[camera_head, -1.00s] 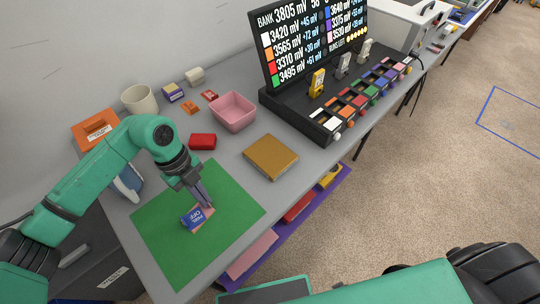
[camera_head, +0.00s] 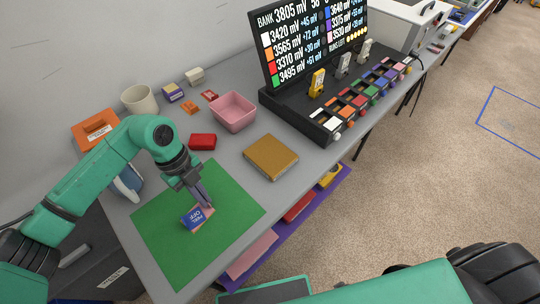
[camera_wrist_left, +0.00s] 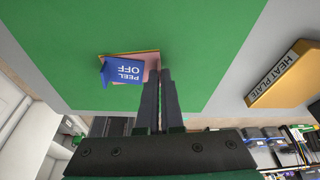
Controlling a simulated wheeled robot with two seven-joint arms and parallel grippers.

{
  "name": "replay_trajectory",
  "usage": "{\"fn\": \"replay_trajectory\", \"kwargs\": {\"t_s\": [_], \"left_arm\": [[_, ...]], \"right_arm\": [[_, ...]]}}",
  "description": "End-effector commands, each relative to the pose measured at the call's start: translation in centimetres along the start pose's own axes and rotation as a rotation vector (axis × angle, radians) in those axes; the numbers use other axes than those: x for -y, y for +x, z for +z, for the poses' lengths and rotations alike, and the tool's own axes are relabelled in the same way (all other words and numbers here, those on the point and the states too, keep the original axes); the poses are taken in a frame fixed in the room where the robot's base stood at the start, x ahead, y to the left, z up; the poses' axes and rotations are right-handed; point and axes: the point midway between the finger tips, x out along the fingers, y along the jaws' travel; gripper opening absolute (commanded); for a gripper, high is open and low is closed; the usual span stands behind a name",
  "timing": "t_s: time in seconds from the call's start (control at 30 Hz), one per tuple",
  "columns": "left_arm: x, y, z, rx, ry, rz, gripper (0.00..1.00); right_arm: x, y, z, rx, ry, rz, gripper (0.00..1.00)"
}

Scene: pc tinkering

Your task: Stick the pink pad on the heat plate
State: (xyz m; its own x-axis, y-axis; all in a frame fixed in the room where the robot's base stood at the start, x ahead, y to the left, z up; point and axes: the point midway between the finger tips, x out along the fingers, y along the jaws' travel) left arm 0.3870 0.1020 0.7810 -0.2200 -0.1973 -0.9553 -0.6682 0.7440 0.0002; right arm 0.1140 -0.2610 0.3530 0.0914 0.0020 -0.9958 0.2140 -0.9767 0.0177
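The pink pad (camera_head: 207,213) lies on the green mat (camera_head: 165,245), with a blue "PEEL OFF" tab (camera_head: 193,218) standing tilted on it. In the left wrist view the tab (camera_wrist_left: 124,72) covers most of the pad (camera_wrist_left: 152,60). My left gripper (camera_head: 208,204) points down at the pad's edge beside the tab. Its fingers (camera_wrist_left: 160,74) are close together with a thin gap; whether they pinch the pad cannot be told. The heat plate (camera_head: 270,157), a yellow-brown block, lies on the grey table right of the mat; its label shows in the wrist view (camera_wrist_left: 285,75). My right gripper is not visible.
A red block (camera_head: 203,141), a pink bin (camera_head: 234,111) and a white cup (camera_head: 139,99) stand behind the mat. A black console (camera_head: 315,115) with a screen is at the back right. Bare table lies between mat and heat plate.

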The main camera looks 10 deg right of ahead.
Motion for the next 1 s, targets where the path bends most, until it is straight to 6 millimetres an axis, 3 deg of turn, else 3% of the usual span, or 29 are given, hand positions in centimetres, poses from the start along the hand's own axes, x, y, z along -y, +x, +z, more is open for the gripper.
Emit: {"fn": "replay_trajectory", "kwargs": {"t_s": [1.0], "left_arm": [[0.4,-1.3,-0.5,0.000,0.000,0.000,0.00]], "right_arm": [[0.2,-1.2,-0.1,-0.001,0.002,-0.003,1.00]]}}
